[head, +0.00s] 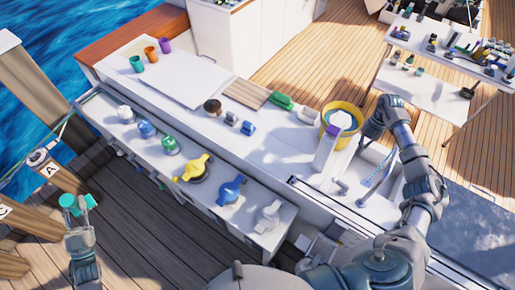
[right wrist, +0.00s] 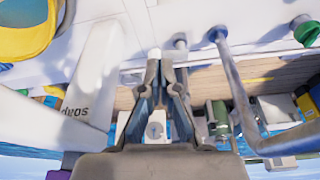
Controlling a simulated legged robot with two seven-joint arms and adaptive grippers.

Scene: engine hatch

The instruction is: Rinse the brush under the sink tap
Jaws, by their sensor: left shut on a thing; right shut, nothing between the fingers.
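My left gripper (head: 76,212) is shut on a teal object (head: 70,202) above the wooden dock at the lower left. I cannot tell whether this is the brush. My right gripper (head: 367,136) is shut and empty, by the yellow bucket and above the sink's far side. It also shows in the right wrist view (right wrist: 157,62), its fingertips together. The white sink (head: 393,188) is partly hidden by my right arm. A grey bent pipe (right wrist: 230,75), perhaps the tap, stands right of the right gripper.
A white soap bottle (head: 325,153) with a purple top stands left of the sink; it is close by in the right wrist view (right wrist: 92,75). A yellow bucket (head: 355,130) stands behind it. Coloured valves, including a yellow one (head: 192,168), line the lower ledge.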

